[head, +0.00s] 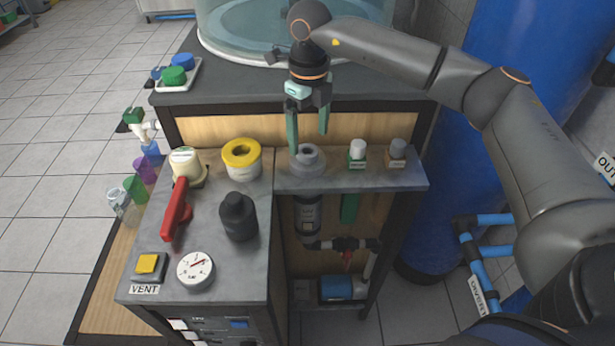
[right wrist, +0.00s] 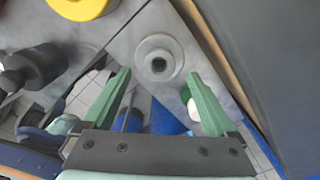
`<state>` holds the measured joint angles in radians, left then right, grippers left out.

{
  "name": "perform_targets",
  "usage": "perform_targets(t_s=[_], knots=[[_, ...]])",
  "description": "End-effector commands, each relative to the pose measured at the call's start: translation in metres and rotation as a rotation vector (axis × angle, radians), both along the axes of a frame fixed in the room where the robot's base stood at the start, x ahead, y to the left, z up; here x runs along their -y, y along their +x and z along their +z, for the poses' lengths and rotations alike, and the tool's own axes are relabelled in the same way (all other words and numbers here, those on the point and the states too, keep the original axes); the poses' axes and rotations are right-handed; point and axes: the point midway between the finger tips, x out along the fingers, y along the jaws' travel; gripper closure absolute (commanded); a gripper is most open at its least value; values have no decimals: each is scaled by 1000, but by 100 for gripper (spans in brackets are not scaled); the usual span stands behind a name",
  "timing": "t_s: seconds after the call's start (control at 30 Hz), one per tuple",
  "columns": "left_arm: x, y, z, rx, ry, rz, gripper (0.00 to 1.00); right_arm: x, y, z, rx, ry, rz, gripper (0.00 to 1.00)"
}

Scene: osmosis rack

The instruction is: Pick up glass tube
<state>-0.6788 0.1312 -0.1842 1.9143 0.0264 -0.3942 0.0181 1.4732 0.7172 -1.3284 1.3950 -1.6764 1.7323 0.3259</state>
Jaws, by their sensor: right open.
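I cannot make out a clear glass tube for certain in either view. My right gripper (head: 309,140) is open and empty, pointing down above the grey round fitting (head: 307,162) on the narrow shelf. In the right wrist view the fitting (right wrist: 160,58), with a dark hole in its middle, lies between and just beyond the open fingertips (right wrist: 157,76). Two small capped bottles stand right of the fitting, a white-capped one (head: 357,153) and a grey-capped one (head: 397,153). The white cap also shows beside the right finger in the wrist view (right wrist: 192,107). My left gripper is not in view.
The left bench holds a yellow ring (head: 241,156), a black bottle (head: 238,215), a red lever (head: 176,210), a gauge (head: 195,269) and a yellow button (head: 148,264). Coloured cups (head: 136,188) stand at the left. A large blue tank (head: 450,180) is at the right.

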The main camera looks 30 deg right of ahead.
Motion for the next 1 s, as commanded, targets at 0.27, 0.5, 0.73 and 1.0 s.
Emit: perform_targets(t_s=[0.27,0.5,0.73,1.0], knots=[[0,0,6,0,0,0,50,-2,1,-36,-3,0,0,8],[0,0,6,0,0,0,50,-2,2,-39,-1,1,0,8],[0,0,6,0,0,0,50,-2,2,-38,-1,1,0,32],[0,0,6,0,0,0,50,-2,2,-38,-1,1,1,62]])
